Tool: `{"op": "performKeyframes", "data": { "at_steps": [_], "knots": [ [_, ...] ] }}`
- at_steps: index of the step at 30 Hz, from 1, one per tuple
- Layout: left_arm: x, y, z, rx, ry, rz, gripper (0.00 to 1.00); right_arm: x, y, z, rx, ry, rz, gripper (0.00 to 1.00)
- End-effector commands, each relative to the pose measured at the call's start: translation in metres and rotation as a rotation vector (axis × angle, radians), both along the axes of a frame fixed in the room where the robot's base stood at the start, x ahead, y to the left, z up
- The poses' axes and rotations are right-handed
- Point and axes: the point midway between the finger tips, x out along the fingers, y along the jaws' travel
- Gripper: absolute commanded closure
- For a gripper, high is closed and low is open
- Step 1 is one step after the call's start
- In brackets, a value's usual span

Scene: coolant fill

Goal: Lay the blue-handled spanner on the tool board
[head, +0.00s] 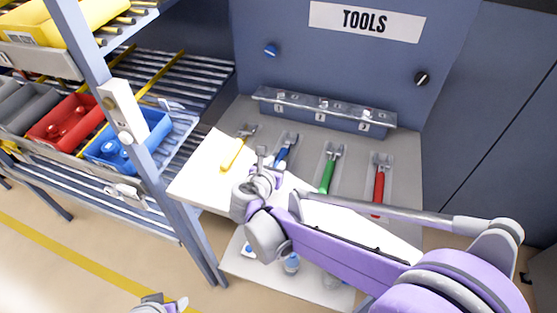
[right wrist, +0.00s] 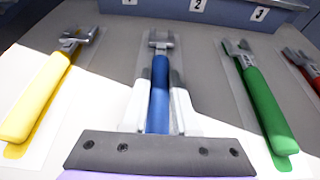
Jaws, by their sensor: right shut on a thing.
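The blue-handled spanner (head: 284,153) is at the tool board (head: 225,125), between the yellow and green spanners, its grey head toward the back. In the right wrist view its blue handle (right wrist: 159,95) stands between the two pale fingers of my right gripper (right wrist: 159,108), which is shut on it. The spanner lines up with a pale strip on the board; I cannot tell whether it touches the surface. In the head view my right gripper (head: 268,170) hides the handle's near end. My left gripper (head: 158,304) is only partly visible at the bottom edge; its jaws are unclear.
A yellow spanner (head: 234,152) lies to the left, a green one (head: 327,176) and a red one (head: 378,188) to the right. A numbered rail (head: 322,112) stands behind them, below the TOOLS sign (head: 366,21). A rack with a blue bin (head: 157,128) stands at left.

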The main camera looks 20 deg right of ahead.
Motion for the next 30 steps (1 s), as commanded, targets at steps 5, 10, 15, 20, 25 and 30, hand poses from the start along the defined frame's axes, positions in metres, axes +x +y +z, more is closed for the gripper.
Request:
{"op": "performKeyframes", "data": {
  "at_steps": [5, 10, 15, 20, 25, 30],
  "knots": [
    [0.000, 0.000, 0.000, 0.000, 0.000, 0.000, 0.43, 0.000, 0.000, 0.001, 0.000, 0.000, 0.000, 1.00],
    [0.000, 0.000, -0.003, 0.000, 0.001, 0.000, 0.43, 0.000, 0.000, -0.003, 0.000, 0.000, 0.000, 0.68],
    [0.000, 0.000, -0.002, 0.000, 0.001, 0.000, 0.43, 0.000, 0.000, -0.002, 0.000, 0.000, 0.000, 0.43],
    [0.000, 0.000, -0.002, 0.000, 0.001, 0.000, 0.43, 0.000, 0.000, -0.002, 0.000, 0.000, 0.000, 0.43],
    [0.000, 0.000, 0.002, 0.000, -0.001, 0.000, 0.43, 0.000, 0.000, 0.003, 0.000, 0.000, 0.000, 0.43],
    [0.000, 0.000, 0.002, 0.000, -0.001, 0.000, 0.43, -0.019, 0.015, 0.011, 0.001, -0.001, 0.005, 0.43]
  ]
}}
